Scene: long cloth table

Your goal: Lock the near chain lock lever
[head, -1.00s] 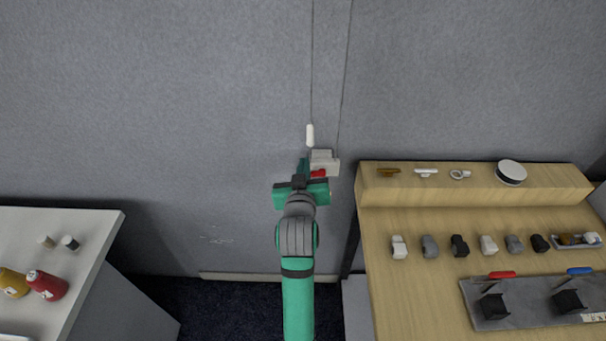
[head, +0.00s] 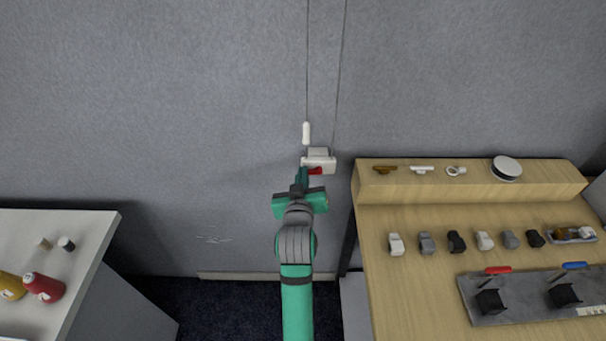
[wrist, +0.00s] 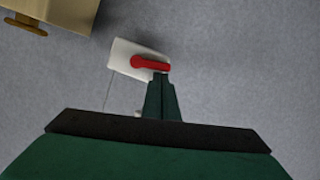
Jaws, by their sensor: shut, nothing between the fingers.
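The chain lock is a small white box (head: 320,165) on the grey wall, with a red lever (head: 316,171) on its lower front. In the wrist view, the white box (wrist: 124,61) shows with the red lever (wrist: 148,64) lying across it, its free end to the right. My gripper (head: 303,172) is shut and empty, just left of the lever in the head view. In the wrist view, my gripper's tips (wrist: 160,77) are right at the lever's free end; I cannot tell whether they touch it.
Thin cords run up the wall above the lock, one ending in a white pull (head: 306,133). A wooden bench (head: 400,285) with a raised shelf (head: 450,185) stands to the right. A white table (head: 75,225) stands at the left. The wall left of the lock is clear.

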